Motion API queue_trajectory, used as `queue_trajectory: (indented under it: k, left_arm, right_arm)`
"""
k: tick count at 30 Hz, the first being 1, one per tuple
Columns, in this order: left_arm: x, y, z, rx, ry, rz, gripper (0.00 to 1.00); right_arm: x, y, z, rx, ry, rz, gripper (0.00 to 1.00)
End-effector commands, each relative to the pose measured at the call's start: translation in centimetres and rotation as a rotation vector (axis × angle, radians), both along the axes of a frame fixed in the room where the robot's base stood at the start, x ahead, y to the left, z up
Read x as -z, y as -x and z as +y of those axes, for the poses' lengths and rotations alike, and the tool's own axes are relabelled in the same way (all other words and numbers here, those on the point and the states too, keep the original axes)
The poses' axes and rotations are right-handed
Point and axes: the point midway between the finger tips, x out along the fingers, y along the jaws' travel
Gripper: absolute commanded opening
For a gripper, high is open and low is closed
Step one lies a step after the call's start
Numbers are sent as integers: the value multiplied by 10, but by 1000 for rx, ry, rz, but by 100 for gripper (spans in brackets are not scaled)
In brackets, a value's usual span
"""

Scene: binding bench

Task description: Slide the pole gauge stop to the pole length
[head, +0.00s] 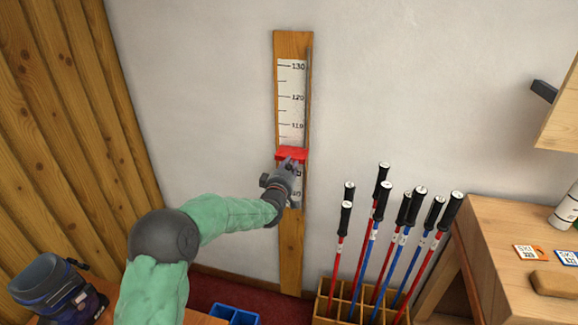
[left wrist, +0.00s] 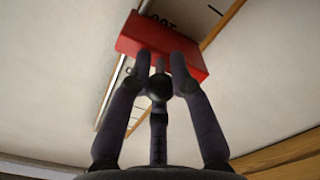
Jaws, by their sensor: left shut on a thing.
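The pole gauge (head: 291,230) is a wooden board on the white wall with a white scale (head: 291,85) marked 130, 120 and 110 from the top down. Its red stop (head: 292,153) sits across the board a little below the 110 mark. My left gripper (head: 290,165) is at the stop's lower edge, shut on it. In the left wrist view the red stop (left wrist: 160,48) is above the fingertips of the left gripper (left wrist: 162,62), which meet its underside. The gripper and wrist hide the lower scale. My right gripper is not in view.
A wooden rack (head: 340,307) with several red and blue ski poles (head: 383,215) stands right of the gauge. A wooden bench (head: 510,235) with tags is farther right. A dark boot (head: 55,285) and a blue bin (head: 235,315) are low at left.

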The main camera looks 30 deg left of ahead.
Motion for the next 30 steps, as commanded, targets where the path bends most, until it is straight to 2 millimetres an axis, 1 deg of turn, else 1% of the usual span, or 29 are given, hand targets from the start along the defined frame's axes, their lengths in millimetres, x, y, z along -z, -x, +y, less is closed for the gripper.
queue_trajectory:
  k: [1,8,9,11,23,26,30]
  left_arm:
    - [1,0,-2,5,-1,2,0]
    - [1,0,-3,4,-1,1,0]
    - [1,0,-2,4,-1,1,27]
    - [1,0,-2,4,-1,1,44]
    - [0,2,-1,1,0,0,45]
    - [-1,8,-2,1,0,-1,45]
    - [-1,26,-7,1,0,-1,45]
  right_arm:
    - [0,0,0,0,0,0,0]
    - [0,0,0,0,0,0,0]
    - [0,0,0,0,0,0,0]
    - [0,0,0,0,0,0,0]
    - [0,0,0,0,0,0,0]
    - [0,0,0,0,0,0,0]
    - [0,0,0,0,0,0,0]
